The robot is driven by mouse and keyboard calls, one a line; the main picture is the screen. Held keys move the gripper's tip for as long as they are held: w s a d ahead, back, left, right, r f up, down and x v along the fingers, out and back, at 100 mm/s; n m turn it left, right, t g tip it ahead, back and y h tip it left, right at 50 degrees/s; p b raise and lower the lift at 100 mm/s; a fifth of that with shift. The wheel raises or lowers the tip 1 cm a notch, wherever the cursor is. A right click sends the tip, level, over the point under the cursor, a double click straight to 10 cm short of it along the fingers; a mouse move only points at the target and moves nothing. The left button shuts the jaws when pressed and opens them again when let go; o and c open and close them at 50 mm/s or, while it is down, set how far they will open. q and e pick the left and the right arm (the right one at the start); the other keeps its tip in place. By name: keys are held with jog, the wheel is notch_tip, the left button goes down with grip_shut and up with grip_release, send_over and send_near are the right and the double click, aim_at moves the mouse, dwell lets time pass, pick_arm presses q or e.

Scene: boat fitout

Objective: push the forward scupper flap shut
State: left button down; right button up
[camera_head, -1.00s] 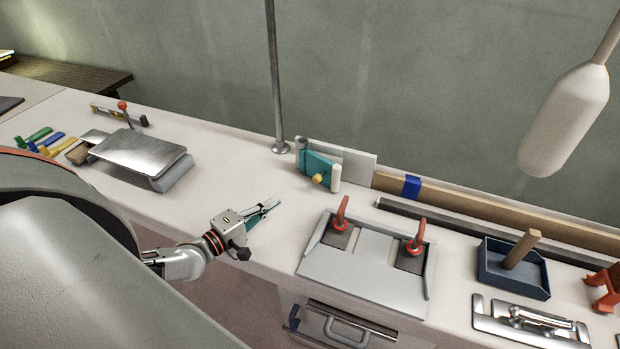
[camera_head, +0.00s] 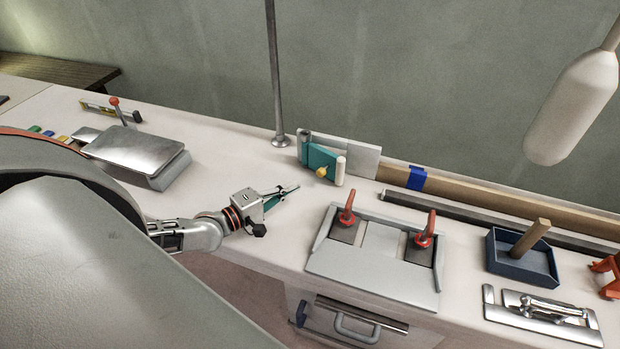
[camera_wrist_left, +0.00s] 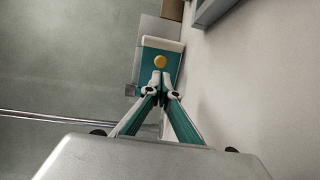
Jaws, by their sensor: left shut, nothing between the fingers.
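The scupper flap (camera_head: 319,160) is a teal plate with a yellow knob and a pale free edge, on a light grey panel (camera_head: 363,159) at the back of the bench. It stands swung out at an angle from the panel. In the left wrist view the flap (camera_wrist_left: 145,65) is straight ahead, its yellow knob just beyond my fingertips. My left gripper (camera_head: 296,188) is shut and empty, to the left of the flap and in front of it. In the left wrist view its fingertips (camera_wrist_left: 161,90) overlap the flap's lower part; contact cannot be told. My right gripper is out of view.
A metal post (camera_head: 276,75) rises left of the flap. A grey fixture (camera_head: 365,277) with two red-handled levers stands at the front right. A long wooden strip (camera_head: 480,196) with blue tape runs along the back. The bench between gripper and flap is clear.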

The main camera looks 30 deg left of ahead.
pick_arm(q)
send_near(335, 169)
jog(key=shift+w+a+f, duration=0.15)
jog(key=shift+w+a, duration=0.2)
jog(key=shift+w, duration=0.15)
jog(key=shift+w+a+f, duration=0.1)
jog(key=shift+w+a, duration=0.2)
jog(key=shift+w, duration=0.25)
jog(key=w+d, duration=0.2)
jog(key=w, duration=0.1)
jog(key=shift+d+r+p, duration=0.15)
jog(key=shift+d+p, duration=0.1)
jog(key=shift+p, duration=0.1)
jog(key=shift+w+d, duration=0.15)
